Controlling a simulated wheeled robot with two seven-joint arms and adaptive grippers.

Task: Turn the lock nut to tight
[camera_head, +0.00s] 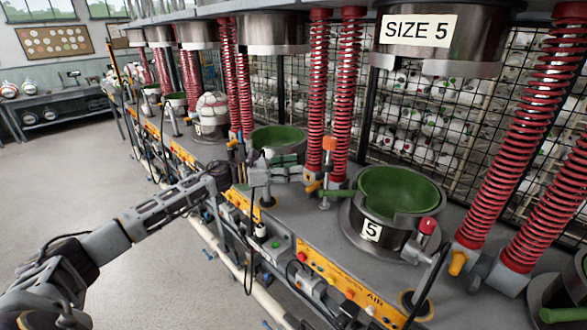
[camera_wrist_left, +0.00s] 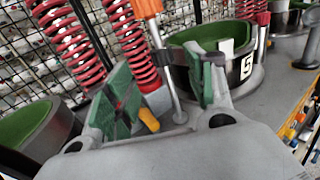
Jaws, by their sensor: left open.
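My left gripper (camera_head: 302,174) reaches in from the left over the machine bench. Its green-padded fingers are apart and empty in the left wrist view (camera_wrist_left: 165,75). Between and beyond the fingers stands a grey post with an orange top (camera_wrist_left: 148,7), also in the head view (camera_head: 329,144). A yellow-orange knob (camera_wrist_left: 148,120) sits at the spring base near the left finger; it also shows in the head view (camera_head: 313,186). I cannot tell for certain which part is the lock nut. A green bowl mold (camera_head: 402,189) marked 5 stands to the right. My right gripper is out of view.
Red spring columns (camera_head: 347,90) rise behind the gripper. A press head (camera_head: 440,45) labelled SIZE 5 hangs at upper right. A red-topped post (camera_head: 427,226) stands beside the mold. Orange control panels (camera_head: 325,272) line the bench front. The floor (camera_head: 75,185) at left is clear.

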